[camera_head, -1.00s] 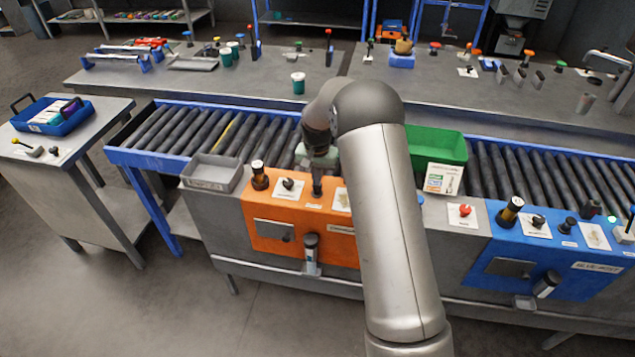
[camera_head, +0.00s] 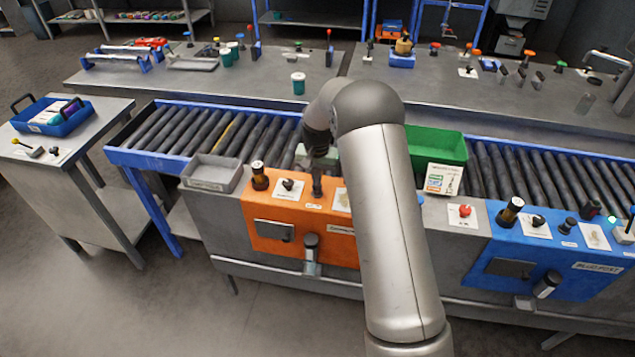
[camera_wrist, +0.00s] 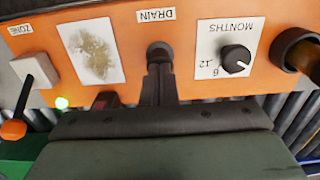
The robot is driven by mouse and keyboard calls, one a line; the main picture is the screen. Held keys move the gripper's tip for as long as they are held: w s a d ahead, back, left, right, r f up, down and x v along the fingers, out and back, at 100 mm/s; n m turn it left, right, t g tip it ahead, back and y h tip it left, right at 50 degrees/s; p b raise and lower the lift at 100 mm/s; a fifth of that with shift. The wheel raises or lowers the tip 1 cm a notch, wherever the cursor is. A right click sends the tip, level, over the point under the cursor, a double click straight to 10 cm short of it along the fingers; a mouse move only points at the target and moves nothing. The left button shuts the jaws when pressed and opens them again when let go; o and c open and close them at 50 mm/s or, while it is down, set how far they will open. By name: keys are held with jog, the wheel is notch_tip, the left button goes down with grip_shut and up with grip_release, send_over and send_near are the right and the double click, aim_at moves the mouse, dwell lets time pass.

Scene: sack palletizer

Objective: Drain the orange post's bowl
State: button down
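The orange post (camera_head: 262,215) stands at the front of the roller line, with a dark lidded cylinder (camera_head: 311,243) on its front. I cannot make out its bowl or what is in it. My gripper (camera_wrist: 159,75) points down at the post's top, its two fingers close together and looking shut. Their tips meet the round dark drain control (camera_wrist: 159,50) below the "DRAIN" label (camera_wrist: 155,15). I cannot tell whether they press it or only touch it. In the head view my arm partly covers the post's right side.
The months dial (camera_wrist: 235,58) and a brown-filled dark ring (camera_wrist: 296,50) lie right of the drain control. A stained card (camera_wrist: 92,52) and the zone lever (camera_wrist: 25,85) lie left. The blue post (camera_head: 520,255) stands farther right.

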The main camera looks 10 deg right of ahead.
jog(key=shift+r, duration=0.1)
dwell(0.4)
jog(key=shift+r+p, duration=1.75)
jog(key=shift+r, duration=1.7)
jog(key=s+r+n, duration=0.1)
jog(key=s+r, duration=0.8)
jog(key=s+r+n, duration=0.2)
jog(key=s, duration=1.3)
jog(key=s+r+n, duration=0.1)
jog(key=s+r, duration=0.1)
jog(key=s, duration=1.3)
jog(key=shift+n+t, duration=0.4)
jog(key=shift+d, duration=0.1)
